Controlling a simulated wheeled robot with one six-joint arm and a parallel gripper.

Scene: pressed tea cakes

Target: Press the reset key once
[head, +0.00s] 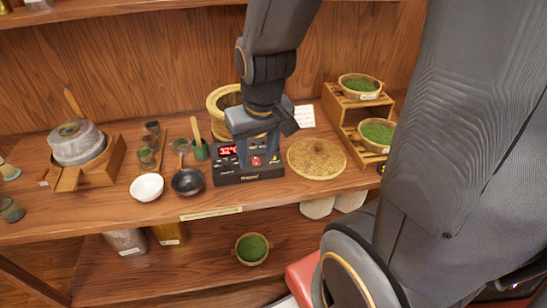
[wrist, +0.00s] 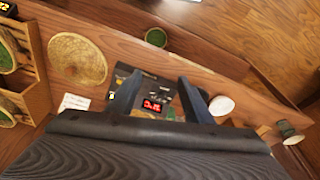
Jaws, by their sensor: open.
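A black control panel (head: 235,172) with a red lit display (head: 228,151) and several keys stands near the front of the upper shelf. I cannot read the key labels, so I cannot tell which is the reset key. My gripper (head: 257,160) points down over the panel, its fingers covering part of it. In the wrist view, the panel (wrist: 155,86) and its display (wrist: 152,106) show between the two spread fingers of my gripper (wrist: 160,80). The jaws are open with nothing between them. Whether a fingertip touches the panel I cannot tell.
A round woven lid (head: 317,160) lies right of the panel. A black bowl (head: 187,182) and a white bowl (head: 147,187) stand to its left. A bamboo steamer (head: 222,100) is behind it. A wooden rack (head: 345,112) with green-filled baskets stands at the right.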

